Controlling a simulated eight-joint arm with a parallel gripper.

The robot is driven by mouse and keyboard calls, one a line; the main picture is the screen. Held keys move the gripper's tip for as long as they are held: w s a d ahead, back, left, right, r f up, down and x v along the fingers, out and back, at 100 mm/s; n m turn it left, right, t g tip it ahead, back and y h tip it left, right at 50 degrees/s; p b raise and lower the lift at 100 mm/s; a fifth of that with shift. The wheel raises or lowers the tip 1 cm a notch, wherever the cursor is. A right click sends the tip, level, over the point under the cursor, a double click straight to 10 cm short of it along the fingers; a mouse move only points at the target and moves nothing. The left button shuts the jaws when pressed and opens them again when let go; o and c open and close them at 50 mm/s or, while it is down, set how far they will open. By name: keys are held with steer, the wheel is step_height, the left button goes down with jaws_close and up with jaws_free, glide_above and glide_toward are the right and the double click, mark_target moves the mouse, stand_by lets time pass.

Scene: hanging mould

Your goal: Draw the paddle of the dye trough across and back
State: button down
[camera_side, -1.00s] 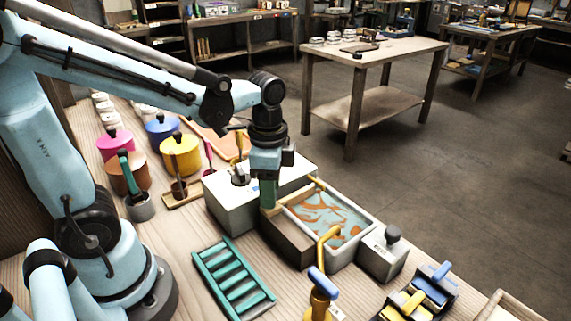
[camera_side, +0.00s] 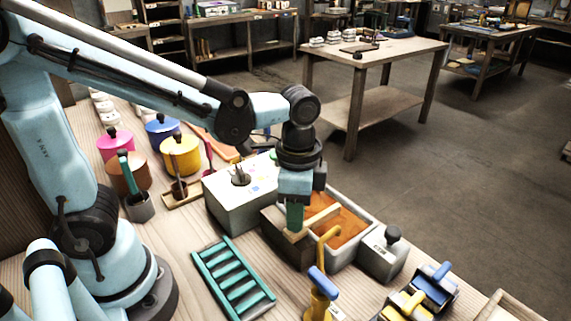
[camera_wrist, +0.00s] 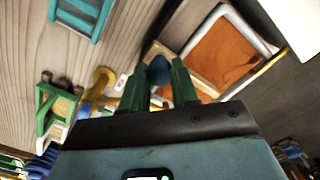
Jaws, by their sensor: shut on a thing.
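The dye trough (camera_side: 362,211) is a pale grey basin on the bench in the middle of the side view, filled with plain orange. It also shows in the wrist view (camera_wrist: 252,27). The paddle (camera_side: 321,217) is a pale wooden bar lying across the trough, reaching over its left edge. My gripper (camera_side: 295,226) is above the trough's left side, its green fingers shut on the paddle's near end. In the wrist view the green fingers (camera_wrist: 159,84) straddle a dark bluish knob. The exact grip is partly hidden by the fingers.
A yellow tool with a blue handle (camera_side: 320,290) stands close in front. A green rack (camera_side: 233,280) lies left. Lidded pots (camera_side: 180,155) stand at back left.

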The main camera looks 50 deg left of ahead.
steer(key=shift+d, duration=0.85)
steer(key=c, duration=0.8)
jaws_free()
steer(key=shift+c, duration=0.2)
steer(key=shift+r, duration=0.1)
step_height(320, 180, up, 12)
steer(key=shift+a, duration=0.1)
